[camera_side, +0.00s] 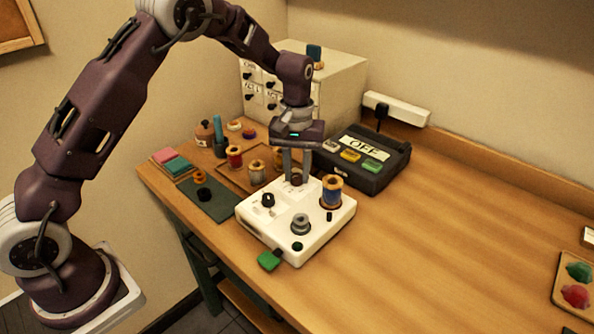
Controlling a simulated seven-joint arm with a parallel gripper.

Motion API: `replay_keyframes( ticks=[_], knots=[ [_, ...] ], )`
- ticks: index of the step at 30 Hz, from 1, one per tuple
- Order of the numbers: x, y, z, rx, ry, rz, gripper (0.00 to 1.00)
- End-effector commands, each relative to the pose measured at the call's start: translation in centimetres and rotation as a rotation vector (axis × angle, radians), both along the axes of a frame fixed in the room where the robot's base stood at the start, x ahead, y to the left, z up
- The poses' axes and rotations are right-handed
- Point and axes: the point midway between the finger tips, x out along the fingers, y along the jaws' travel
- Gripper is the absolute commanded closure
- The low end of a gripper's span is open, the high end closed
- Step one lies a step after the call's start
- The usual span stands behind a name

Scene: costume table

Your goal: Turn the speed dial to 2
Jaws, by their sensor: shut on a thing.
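A white machine box (322,236) stands on the table. My gripper (296,180) points down over its back part, with its fingers on either side of a small brown round knob-like piece (296,179). The jaws are shut on this piece, and the fingers partly hide it. A black dial (267,200) with a pointed top sits at the left of the box, apart from my gripper. I cannot read any numbers, nor tell which of the two is the speed dial. A grey stepped round part (300,224) and a dark green button (297,246) are at the front.
A blue thread spool (331,190) stands close right of my gripper. A dark box with an "OFF" sign (365,146) is behind. Several spools, including a red one (235,158), stand left. A green block (268,260) lies at the front edge. The table's right middle is clear.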

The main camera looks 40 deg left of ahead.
Motion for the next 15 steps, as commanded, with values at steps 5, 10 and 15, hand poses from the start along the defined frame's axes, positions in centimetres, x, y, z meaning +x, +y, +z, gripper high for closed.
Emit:
replay_keyframes(
  ticks=[5, 10, 15],
  knots=[
    [0.0, -0.02, 0.06, 0.001, -0.001, 0.163, 1.0],
    [0.0, 0.0, 0.05, 0.001, -0.001, 0.307, 1.0],
    [-0.01, -0.03, 0.05, 0.0, 0.0, 0.427, 1.0]
  ],
)
